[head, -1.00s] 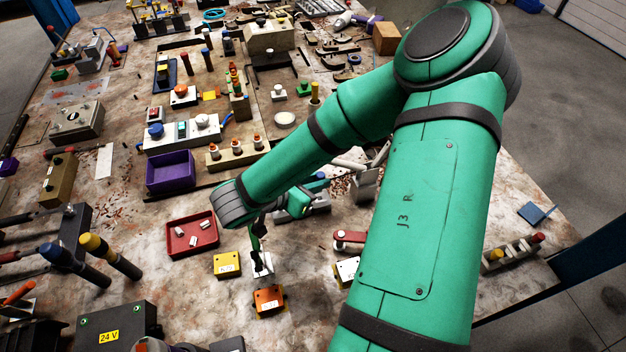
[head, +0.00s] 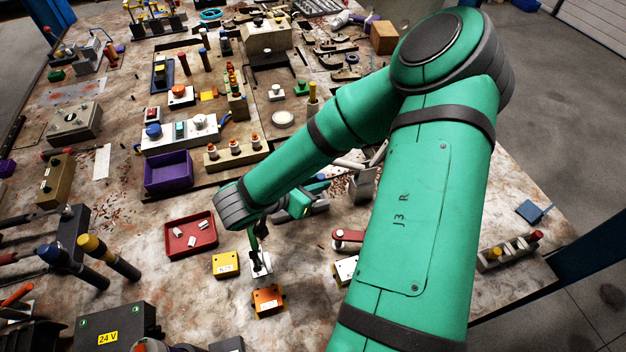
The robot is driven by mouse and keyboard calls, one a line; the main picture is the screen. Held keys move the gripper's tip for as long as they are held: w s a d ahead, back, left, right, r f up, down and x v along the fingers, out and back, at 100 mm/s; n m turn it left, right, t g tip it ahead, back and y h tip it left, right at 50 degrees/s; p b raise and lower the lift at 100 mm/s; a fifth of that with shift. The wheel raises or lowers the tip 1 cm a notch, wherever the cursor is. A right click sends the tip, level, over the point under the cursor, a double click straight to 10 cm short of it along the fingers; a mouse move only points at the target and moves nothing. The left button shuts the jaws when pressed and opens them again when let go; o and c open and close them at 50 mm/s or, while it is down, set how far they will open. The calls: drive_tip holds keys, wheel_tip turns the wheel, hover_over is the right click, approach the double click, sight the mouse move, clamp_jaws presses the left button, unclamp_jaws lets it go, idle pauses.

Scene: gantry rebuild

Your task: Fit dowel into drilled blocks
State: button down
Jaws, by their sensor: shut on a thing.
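My gripper (head: 261,268) points down just behind the orange block (head: 267,301), small in the head view and partly covered by its own wrist. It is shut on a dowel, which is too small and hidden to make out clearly. The orange block lies on the worn bench top, with a pale label on it. A yellow block (head: 225,265) with a pale label lies to the left of the gripper. A white block (head: 345,270) lies to the right, beside my arm. I cannot make out the drilled holes or whether the dowel touches a block.
A red tray (head: 208,249) with several short pale pieces stands left of the gripper. A red-and-white part (head: 347,237) lies to the right. A purple bin (head: 168,172) stands farther back. Upright handled tools (head: 108,257) and a dark 24 V box (head: 117,326) crowd the front left.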

drive_tip(key=shift+s+d+f, duration=0.1)
drive_tip(key=shift+f, duration=1.35)
drive_tip(key=shift+f, duration=0.1)
drive_tip(key=shift+s+f, duration=0.1)
drive_tip(key=shift+s, duration=0.05)
drive_tip(key=shift+s+d, duration=0.1)
drive_tip(key=shift+d, duration=0.2)
drive_tip(key=shift+a, duration=0.15)
drive_tip(key=shift+a+n+h, duration=0.3)
drive_tip(key=shift+a, duration=0.05)
drive_tip(key=shift+w, duration=0.2)
